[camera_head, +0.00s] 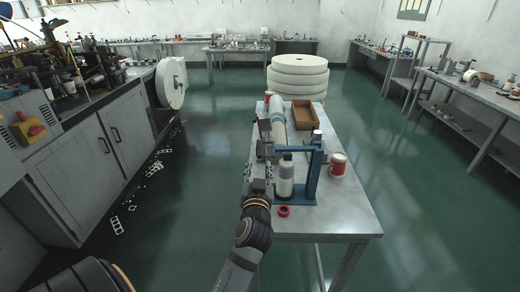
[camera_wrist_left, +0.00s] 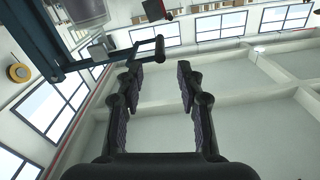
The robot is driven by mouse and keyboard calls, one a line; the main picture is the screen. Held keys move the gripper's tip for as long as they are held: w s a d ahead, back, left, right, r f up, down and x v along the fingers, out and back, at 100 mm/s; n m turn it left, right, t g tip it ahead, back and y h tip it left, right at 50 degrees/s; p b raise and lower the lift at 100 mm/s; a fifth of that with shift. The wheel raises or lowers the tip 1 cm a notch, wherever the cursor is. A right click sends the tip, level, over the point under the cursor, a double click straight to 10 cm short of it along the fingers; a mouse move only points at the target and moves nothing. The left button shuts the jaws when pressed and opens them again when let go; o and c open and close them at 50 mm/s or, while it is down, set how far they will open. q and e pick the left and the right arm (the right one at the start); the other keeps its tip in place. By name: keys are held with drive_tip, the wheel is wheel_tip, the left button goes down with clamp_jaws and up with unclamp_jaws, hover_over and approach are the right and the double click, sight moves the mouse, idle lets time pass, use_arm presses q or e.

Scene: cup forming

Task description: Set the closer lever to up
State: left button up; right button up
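The closer is a blue frame (camera_head: 313,172) standing on the near part of the grey table. A pale bottle (camera_head: 286,178) with a dark cap stands in it. In the left wrist view the blue frame (camera_wrist_left: 35,55) comes in from the upper left. Its dark lever (camera_wrist_left: 135,52) reaches right to a short knobbed handle, just beyond and between my finger tips. My left gripper (camera_head: 262,178) is to the left of the closer in the head view. The wrist view shows it (camera_wrist_left: 160,75) open, with nothing between its fingers. Contact with the lever cannot be told. My right gripper is not in view.
On the table (camera_head: 330,222) are a red ring (camera_head: 283,211), a red-and-white can (camera_head: 338,163), a long pale roll (camera_head: 277,120) and a brown tray (camera_head: 303,115). Grey cabinets (camera_head: 80,175) stand at the left. Green floor is clear at the right.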

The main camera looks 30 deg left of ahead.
sight(260, 147)
use_arm(q)
drive_tip(key=shift+w+a+r, duration=0.15)
drive_tip(key=shift+w, duration=0.25)
drive_tip(key=p+x, duration=0.3)
drive_tip(key=x, duration=0.5)
drive_tip(key=shift+w+a, duration=0.1)
drive_tip(key=shift+w+a+p, duration=0.3)
drive_tip(key=shift+w+p, duration=0.1)
drive_tip(key=shift+w, duration=0.2)
drive_tip(key=shift+f, duration=0.25)
clamp_jaws()
